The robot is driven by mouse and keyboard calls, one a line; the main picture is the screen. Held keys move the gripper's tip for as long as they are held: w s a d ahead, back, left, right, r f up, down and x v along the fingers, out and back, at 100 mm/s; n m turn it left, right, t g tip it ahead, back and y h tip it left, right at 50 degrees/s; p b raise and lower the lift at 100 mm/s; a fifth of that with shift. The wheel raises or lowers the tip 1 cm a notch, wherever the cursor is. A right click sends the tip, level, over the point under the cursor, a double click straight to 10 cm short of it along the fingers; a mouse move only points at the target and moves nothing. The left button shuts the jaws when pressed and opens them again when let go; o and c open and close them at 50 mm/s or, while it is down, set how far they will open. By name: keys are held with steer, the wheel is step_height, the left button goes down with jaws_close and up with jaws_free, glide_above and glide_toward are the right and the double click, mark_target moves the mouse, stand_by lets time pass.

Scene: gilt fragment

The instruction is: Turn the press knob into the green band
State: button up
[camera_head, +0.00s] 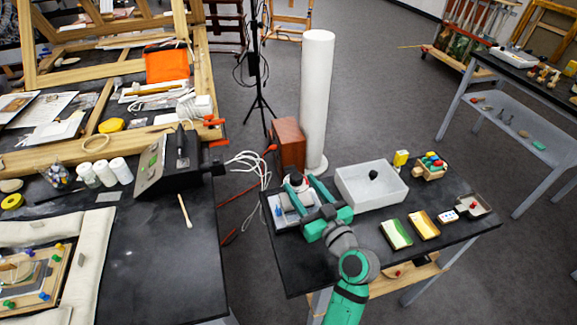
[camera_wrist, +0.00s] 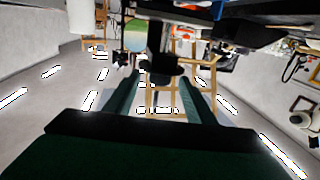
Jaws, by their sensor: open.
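The press (camera_head: 282,214) is a pale grey base at the left end of the small black table. Its dark knob (camera_head: 296,178) sits on a white collar at the fingertips of my gripper (camera_head: 300,181). The green fingers are spread, one on each side of the knob. Whether they touch it cannot be told. In the wrist view, which looks upside down, a dark post with a wider end (camera_wrist: 167,72) shows between the fingers (camera_wrist: 160,84); it may be the knob. The green band cannot be made out.
A white tray (camera_head: 352,204) with a dark ball stands right of my gripper. Small coloured trays (camera_head: 397,233) and a block toy (camera_head: 431,172) lie further right. A tall white cylinder (camera_head: 316,100) and a brown box (camera_head: 289,143) stand behind. A cluttered black table (camera_head: 150,262) is at left.

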mark_target(293, 174)
steer(key=x, duration=0.7)
steer(key=shift+w+a, duration=0.15)
steer(key=shift+w, duration=0.2)
steer(key=shift+c, duration=0.4)
steer(key=c, duration=1)
